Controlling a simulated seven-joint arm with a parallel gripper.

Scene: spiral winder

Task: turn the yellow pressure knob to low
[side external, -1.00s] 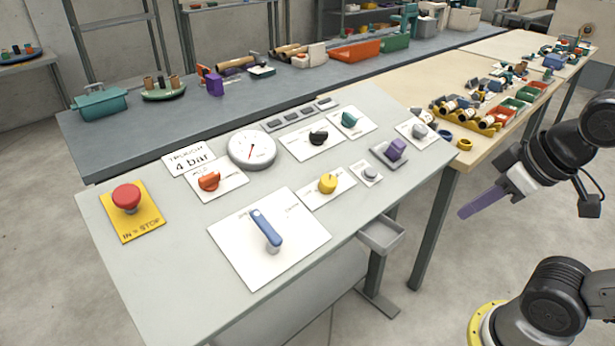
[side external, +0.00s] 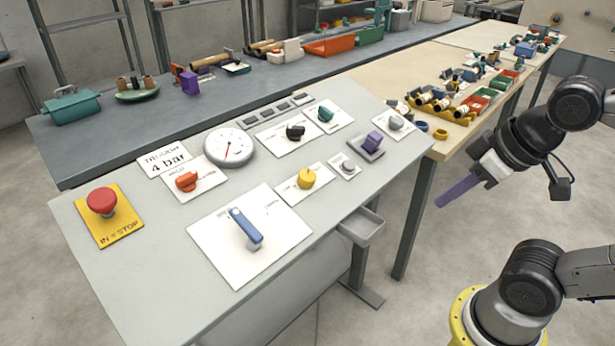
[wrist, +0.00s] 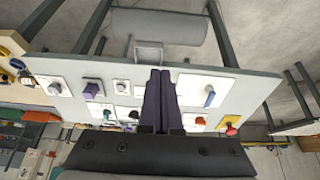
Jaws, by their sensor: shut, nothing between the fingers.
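The yellow pressure knob (side external: 307,178) stands on a white label plate (side external: 290,195) near the front edge of the grey panel, right of the blue lever. The plate's lettering and the knob's exact setting are too small to read. My gripper (side external: 440,203) is shut and empty, with long purple fingers. It hangs in the air beyond the panel's right edge, well apart from the knob. In the wrist view my shut fingers (wrist: 160,75) point toward the panel and seem to cover the yellow knob.
Near the knob are the blue lever (side external: 245,229), a small grey button (side external: 348,167) and a purple switch (side external: 372,142). An orange knob (side external: 187,181), a gauge (side external: 229,148) and a red stop button (side external: 102,202) lie further left. A small grey tray (side external: 362,227) juts from the front edge.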

